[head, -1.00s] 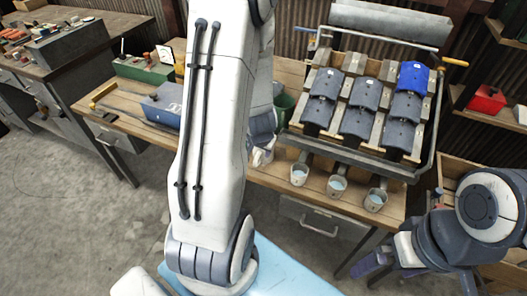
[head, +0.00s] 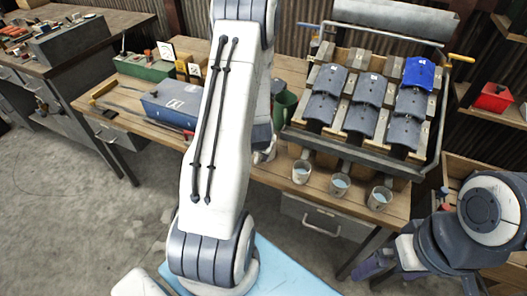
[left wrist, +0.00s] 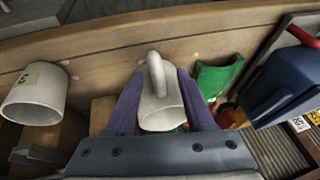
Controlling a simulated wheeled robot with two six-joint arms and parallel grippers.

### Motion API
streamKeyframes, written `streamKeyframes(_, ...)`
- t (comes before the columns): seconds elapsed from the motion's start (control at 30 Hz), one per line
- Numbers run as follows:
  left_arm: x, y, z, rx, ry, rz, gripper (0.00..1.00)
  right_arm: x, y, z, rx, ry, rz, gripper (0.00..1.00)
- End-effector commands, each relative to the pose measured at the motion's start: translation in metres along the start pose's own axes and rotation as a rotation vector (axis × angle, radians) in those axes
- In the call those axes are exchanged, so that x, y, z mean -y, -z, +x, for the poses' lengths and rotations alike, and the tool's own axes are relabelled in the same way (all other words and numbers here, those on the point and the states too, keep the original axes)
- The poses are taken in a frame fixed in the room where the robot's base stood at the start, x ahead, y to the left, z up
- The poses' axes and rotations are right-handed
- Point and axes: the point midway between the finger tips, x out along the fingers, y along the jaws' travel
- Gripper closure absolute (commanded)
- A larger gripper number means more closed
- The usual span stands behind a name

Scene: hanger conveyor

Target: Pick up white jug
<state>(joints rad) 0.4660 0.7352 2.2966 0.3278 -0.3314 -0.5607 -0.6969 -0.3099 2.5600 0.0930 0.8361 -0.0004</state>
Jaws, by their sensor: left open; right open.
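In the left wrist view a white jug (left wrist: 159,112) with a loop handle lies between the two purple fingers of my left gripper (left wrist: 161,76). The gripper is open around it; I cannot tell whether either finger touches it. In the head view my left arm hides most of that gripper, and a small white part, probably of the jug (head: 266,154), shows beside the arm at the bench's front. My right gripper (head: 374,264) is open and empty, low at the right, away from the bench.
Three white cups (head: 302,172) stand along the bench's front edge. A white cup (left wrist: 36,95) also shows in the left wrist view. A green container (head: 286,108) is close by the jug. A rack (head: 436,150) of dark plates stands behind; a blue toolbox (head: 170,105) lies left.

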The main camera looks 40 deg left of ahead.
Motion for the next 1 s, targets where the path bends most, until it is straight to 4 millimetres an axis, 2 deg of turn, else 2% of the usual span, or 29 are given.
streamKeyframes(0.07, 0.0001, 0.0000, -0.0003, 0.000, 0.000, 0.000, 0.47, 0.0000, 0.0000, -0.0001, 0.000, 0.000, 0.000, 0.00)
streamKeyframes(0.17, 0.0001, 0.0000, -0.0004, 0.000, 0.000, 0.000, 0.81, 0.0000, 0.0000, -0.0001, 0.000, 0.000, 0.000, 0.00)
streamKeyframes(0.2, 0.0001, -0.0001, -0.0004, 0.000, 0.000, 0.000, 0.96, 0.0000, 0.0000, -0.0001, 0.000, 0.000, 0.000, 0.00)
streamKeyframes(0.23, 0.0001, -0.0001, -0.0004, 0.000, 0.000, 0.000, 1.00, 0.0000, 0.0000, -0.0001, 0.000, 0.000, 0.000, 0.00)
streamKeyframes(1.0, -0.0005, -0.0011, 0.0000, 0.003, -0.001, 0.001, 1.00, 0.0000, 0.0000, 0.0002, 0.000, 0.000, 0.000, 0.00)
